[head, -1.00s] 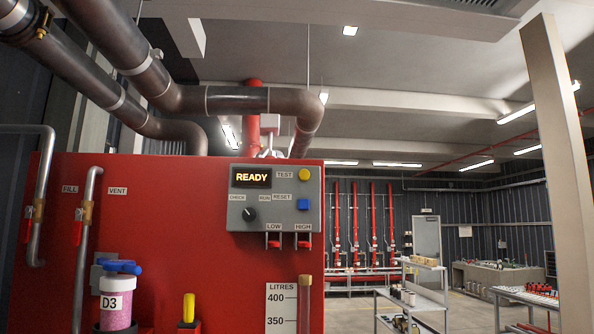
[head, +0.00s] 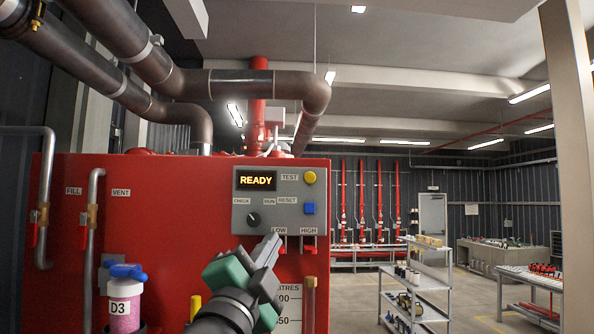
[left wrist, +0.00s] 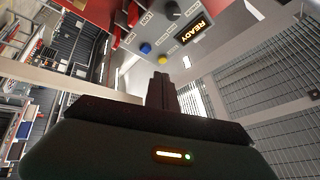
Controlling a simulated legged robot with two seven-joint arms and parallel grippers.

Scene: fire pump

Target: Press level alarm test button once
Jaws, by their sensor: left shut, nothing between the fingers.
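The grey alarm panel (head: 281,201) is on the upper right of the red tank, with a lit READY display (head: 255,180). The yellow TEST button (head: 310,177) is at its top right, above the blue RESET button (head: 309,208). In the left wrist view the panel appears upside down, with the yellow button (left wrist: 163,59) and blue button (left wrist: 146,48) beyond my fingers. My left gripper (head: 272,244) is shut and empty, in front of the panel's lower edge and below the buttons; it also shows in the left wrist view (left wrist: 161,82). It partly hides the LOW switch. My right gripper is not in view.
The dark CHECK/RUN knob (head: 253,218) is on the panel's left. The red HIGH switch (head: 308,243) hangs just below the panel. A pink container marked D3 (head: 125,300) and pipes with red valve handles stand on the left. Shelving (head: 425,285) is further back.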

